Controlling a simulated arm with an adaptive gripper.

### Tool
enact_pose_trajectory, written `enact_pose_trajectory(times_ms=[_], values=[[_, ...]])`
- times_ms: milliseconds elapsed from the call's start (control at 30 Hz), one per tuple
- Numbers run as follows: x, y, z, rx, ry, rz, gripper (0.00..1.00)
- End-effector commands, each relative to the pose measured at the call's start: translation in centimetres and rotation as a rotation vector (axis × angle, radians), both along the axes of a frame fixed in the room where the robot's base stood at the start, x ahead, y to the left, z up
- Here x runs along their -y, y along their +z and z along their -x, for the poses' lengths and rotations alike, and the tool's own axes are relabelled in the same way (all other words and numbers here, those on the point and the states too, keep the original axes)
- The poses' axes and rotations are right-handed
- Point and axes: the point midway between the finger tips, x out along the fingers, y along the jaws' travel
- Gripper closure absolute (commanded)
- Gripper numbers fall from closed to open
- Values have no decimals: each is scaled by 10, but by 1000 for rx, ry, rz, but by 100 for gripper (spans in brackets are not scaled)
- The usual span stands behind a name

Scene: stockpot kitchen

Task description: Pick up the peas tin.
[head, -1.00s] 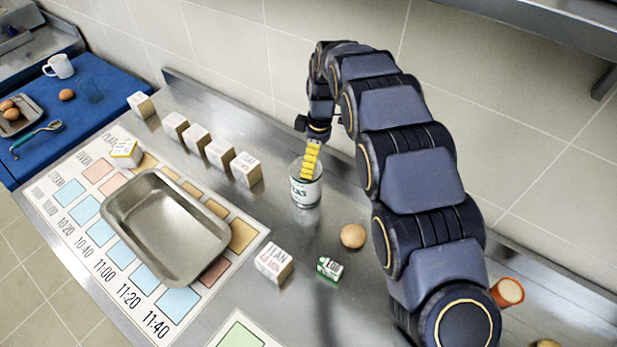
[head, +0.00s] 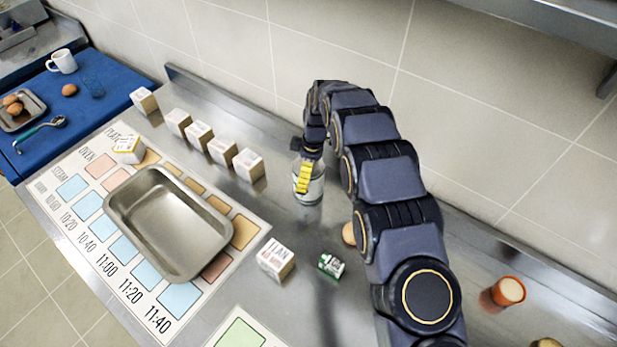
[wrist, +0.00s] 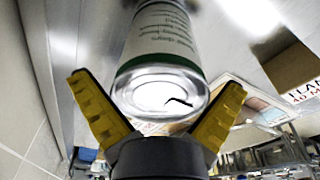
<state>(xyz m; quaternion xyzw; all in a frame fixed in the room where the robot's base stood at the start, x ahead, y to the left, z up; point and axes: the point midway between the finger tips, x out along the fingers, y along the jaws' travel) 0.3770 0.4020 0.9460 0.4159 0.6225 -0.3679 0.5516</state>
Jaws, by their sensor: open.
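A tin with a pale label and green print (head: 314,190) stands upright on the steel counter. It looks to be the peas tin, though its name cannot be read here. My gripper (head: 302,180) is at it from above, a yellow finger in front of its side and hiding part of the label. In the wrist view the round metal end of the tin (wrist: 160,92) lies between the two spread yellow fingers of my gripper (wrist: 157,84). The fingers are open, with gaps seen beside the tin.
A small green-and-white box (head: 331,266) and a lettered block (head: 276,259) stand in front. Several blocks (head: 222,150) line the left. A steel pan (head: 125,205) rests on the chart (head: 60,165). An orange cup (head: 508,291) is at right.

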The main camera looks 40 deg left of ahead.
Motion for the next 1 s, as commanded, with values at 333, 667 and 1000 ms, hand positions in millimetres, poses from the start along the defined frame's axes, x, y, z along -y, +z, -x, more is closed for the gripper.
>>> enact_pose_trajectory(times_ms=[333, 667, 1000], values=[[0, 0, 0, -1, -1, 1, 50], [1, 0, 0, -2, -1, 2, 52], [1, 16, 0, -1, -1, 1, 57]])
